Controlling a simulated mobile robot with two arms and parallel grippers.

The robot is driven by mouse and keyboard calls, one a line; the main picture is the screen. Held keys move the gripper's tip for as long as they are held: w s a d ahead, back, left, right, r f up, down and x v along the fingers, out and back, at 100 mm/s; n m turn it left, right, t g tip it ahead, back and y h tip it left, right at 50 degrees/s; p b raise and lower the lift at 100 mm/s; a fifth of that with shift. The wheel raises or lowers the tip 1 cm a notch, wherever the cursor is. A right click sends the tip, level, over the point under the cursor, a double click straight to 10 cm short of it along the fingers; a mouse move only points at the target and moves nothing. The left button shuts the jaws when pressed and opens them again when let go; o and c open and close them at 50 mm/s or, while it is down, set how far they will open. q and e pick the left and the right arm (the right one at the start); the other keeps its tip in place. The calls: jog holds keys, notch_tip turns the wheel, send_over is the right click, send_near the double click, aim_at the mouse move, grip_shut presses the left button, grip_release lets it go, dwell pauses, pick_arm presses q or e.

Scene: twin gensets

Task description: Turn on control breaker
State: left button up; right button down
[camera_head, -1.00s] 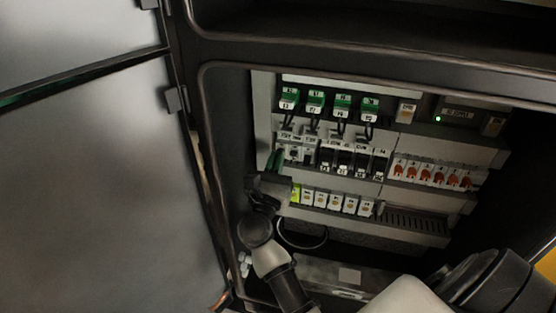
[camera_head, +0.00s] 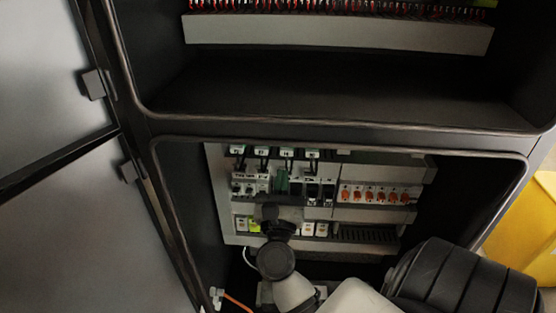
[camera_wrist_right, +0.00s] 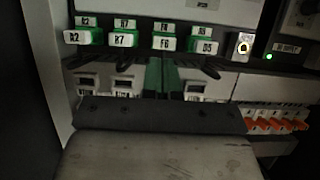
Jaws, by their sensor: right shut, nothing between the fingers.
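Inside the open lower cabinet a middle row of breakers (camera_head: 250,184) runs across the panel, white ones at the left and black-fronted ones (camera_head: 320,192) at the right. No readable label shows which is the control breaker. I cannot tell whether the fingertips touch a breaker. My left gripper is not in view.
Green-and-white plug-in relays (camera_head: 262,152) with black cable loops sit above the breakers. Orange-red switches (camera_head: 371,196) are to the right. White terminal blocks (camera_head: 307,229) lie below. The cabinet door (camera_head: 80,220) stands open at the left. A green light (camera_wrist_right: 269,57) glows.

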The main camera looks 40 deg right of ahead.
dwell(0.3)
jog(key=w+a+f+n+t+y, duration=0.1)
jog(key=w+a+f+n+y, duration=0.2)
jog(key=f+n, duration=0.4)
jog(key=w+a+f+n+t+y, duration=0.1)
jog(key=a+f+n+y, duration=0.2)
jog(key=f+n+y, duration=0.35)
jog(key=w+a+f+n+t+y, duration=0.1)
jog(key=w+a+f+n+y, duration=0.15)
jog(key=f+n, duration=0.55)
jog(key=s+a+f+n+g+y, duration=0.25)
jog(key=f+n, duration=0.25)
jog(key=f, duration=0.4)
jog(key=s+a+f+n+g+y, duration=0.25)
jog(key=a+f+n, duration=0.2)
jog(key=f, duration=0.45)
jog(key=s+f+n+g+y, duration=0.1)
jog(key=s+f+n+g, duration=0.2)
jog(key=s+f+n, duration=0.5)
jog(key=s+d+f+n+g, duration=0.1)
jog(key=s+f+n+g, duration=0.3)
jog(key=s, duration=0.9)
jog(key=s+d+f+n+g, duration=0.1)
jog(key=s+f+n+g, duration=0.4)
jog(key=s+f, duration=0.5)
jog(key=s, duration=0.3)
jog(key=shift+d+f+h, duration=0.3)
jog(key=shift+d+f, duration=0.1)
jog(key=shift+s, duration=0.1)
